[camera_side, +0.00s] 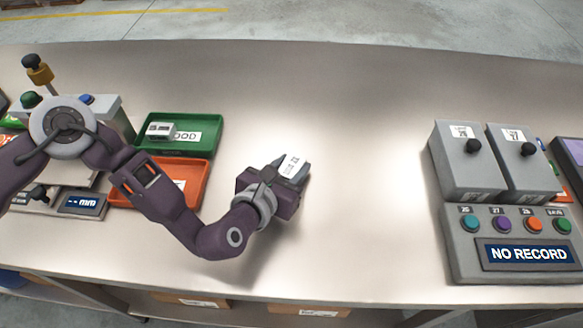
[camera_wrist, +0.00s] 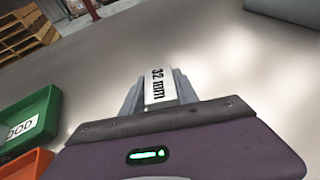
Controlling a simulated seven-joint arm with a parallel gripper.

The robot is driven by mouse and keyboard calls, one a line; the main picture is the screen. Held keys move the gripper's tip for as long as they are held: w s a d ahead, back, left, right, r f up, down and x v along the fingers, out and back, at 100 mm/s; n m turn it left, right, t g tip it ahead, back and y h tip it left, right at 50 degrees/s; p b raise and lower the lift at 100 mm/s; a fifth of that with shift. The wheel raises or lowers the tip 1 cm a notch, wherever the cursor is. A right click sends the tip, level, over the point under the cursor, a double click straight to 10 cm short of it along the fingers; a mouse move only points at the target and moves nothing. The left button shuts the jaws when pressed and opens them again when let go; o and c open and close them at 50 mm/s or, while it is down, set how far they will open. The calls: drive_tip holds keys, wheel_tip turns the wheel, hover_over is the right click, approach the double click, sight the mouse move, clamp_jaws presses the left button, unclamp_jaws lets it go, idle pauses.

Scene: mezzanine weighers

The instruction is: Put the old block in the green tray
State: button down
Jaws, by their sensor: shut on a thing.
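My gripper (camera_side: 289,170) is shut on a small pale block (camera_side: 292,165), held over the bare table right of the trays. In the wrist view the block (camera_wrist: 159,86) sits between the two grey fingers, its label reading "32 mm". No mark on it that I can see says whether it is the old block. The green tray (camera_side: 207,150) stands at the left, with a label that seems to read "GOOD" and another small grey-white block (camera_side: 160,130) inside. The green tray (camera_wrist: 49,103) also shows at the left of the wrist view.
An orange tray (camera_side: 201,192) sits directly in front of the green one, partly behind my arm. A measuring device with a "mm" display (camera_side: 83,203) stands far left. At right, two grey knobbed boxes stand behind a button panel reading "NO RECORD" (camera_side: 528,253). The middle table is clear.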

wheel_tip(320, 180, up, 10)
drive_tip(key=shift+f, duration=0.2)
drive_tip(key=w+a+r+n+y, duration=0.1)
drive_tip(key=w+a+r, duration=0.35)
drive_tip(key=a, duration=0.45)
drive_tip(key=w+a+r+n+y, duration=0.1)
drive_tip(key=w+a+r, duration=0.35)
drive_tip(key=a, duration=0.55)
drive_tip(key=s+a+r+n+y, duration=0.1)
drive_tip(key=s+a+r, duration=0.1)
drive_tip(key=a, duration=1)
drive_tip(key=s+a+r+n+t+y, duration=0.1)
drive_tip(key=s+a, duration=0.3)
drive_tip(key=a, duration=0.8)
drive_tip(key=shift+r+n+y, duration=0.3)
drive_tip(key=shift+r+y, duration=0.3)
drive_tip(key=shift+r, duration=0.15)
drive_tip(key=m+h, duration=0.5)
hover_over(198, 137)
wheel_tip(198, 137, down, 15)
drive_tip(key=shift+g, duration=0.4)
drive_tip(key=shift+f, duration=3.5)
drive_tip(key=shift+f, duration=0.1)
